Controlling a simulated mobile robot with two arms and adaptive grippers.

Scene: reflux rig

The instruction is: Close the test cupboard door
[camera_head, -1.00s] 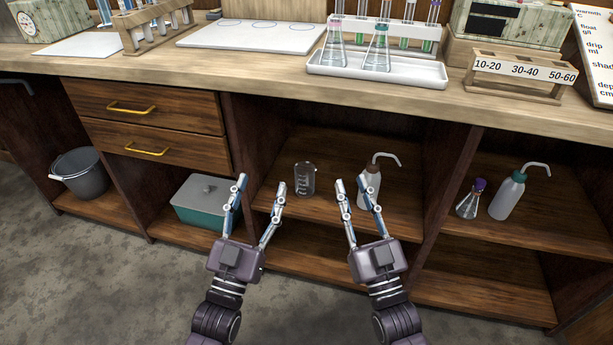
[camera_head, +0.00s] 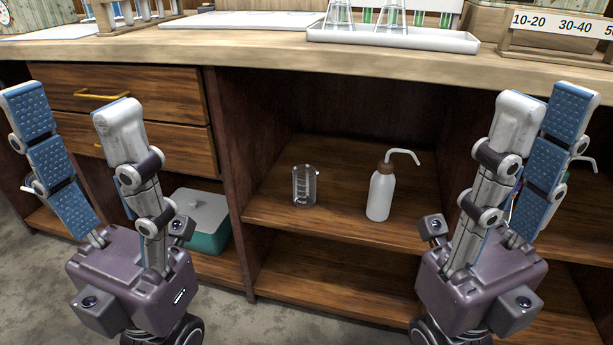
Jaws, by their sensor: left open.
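I can make out no door in this view; the middle cupboard compartment (camera_head: 300,219) stands open to the front, with a glass beaker (camera_head: 304,186) and a white wash bottle (camera_head: 381,192) upright on its shelf. My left gripper (camera_head: 70,105) is open and empty, in front of the drawers at the left. My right gripper (camera_head: 547,100) is open and empty, in front of the right compartment, and hides most of it. Neither gripper is seen touching the furniture.
The worktop (camera_head: 270,50) runs across above the cupboards, with a white tray (camera_head: 392,38) of glassware and a labelled wooden rack (camera_head: 557,45). Two drawers with yellow handles (camera_head: 101,96) are shut. A teal box (camera_head: 208,220) sits at lower left. Grey floor is in front.

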